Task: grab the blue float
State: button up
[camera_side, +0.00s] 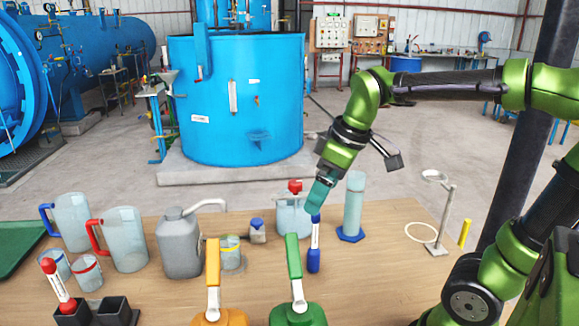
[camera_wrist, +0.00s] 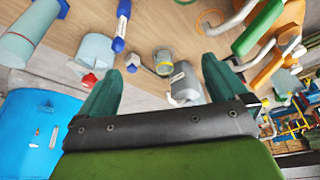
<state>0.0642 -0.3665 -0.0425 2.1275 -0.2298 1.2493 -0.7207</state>
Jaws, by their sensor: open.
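The blue float (camera_side: 314,258) is a slim stem with a thick blue lower end, a white middle and a blue top. It appears upright near the middle of the table in the side view. In the wrist view the blue float (camera_wrist: 119,42) shows at the upper left, beyond the fingertips and not between them. My gripper (camera_side: 317,203) has teal fingers and points down, its tips close to the float's top in the side view; contact cannot be told. In the wrist view my gripper (camera_wrist: 160,75) is open, with nothing held between its fingers.
A red-topped jar (camera_side: 294,216) and a tall cylinder (camera_side: 354,207) stand close behind the float. A green-handled container (camera_side: 294,270) is near in front. A grey jerrycan (camera_side: 180,243) and jugs stand left. A ring stand (camera_side: 441,220) is right, with bare table before it.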

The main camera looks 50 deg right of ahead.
jog(key=s+a+m+t, duration=0.1)
jog(key=m, duration=0.1)
jog(key=s+a+f+m+t, duration=0.1)
jog(key=s+m, duration=0.1)
jog(key=s+a+m+t+y, duration=0.1)
jog(key=s+a+m, duration=0.1)
jog(key=shift+a+f, duration=0.1)
jog(key=shift+f, duration=0.3)
jog(key=shift+c, duration=0.2)
jog(key=shift+s+a+f+m, duration=0.1)
jog(key=shift+m, duration=0.2)
jog(key=shift+c, duration=1.1)
jog(key=c, duration=0.7)
jog(key=shift+o, duration=0.2)
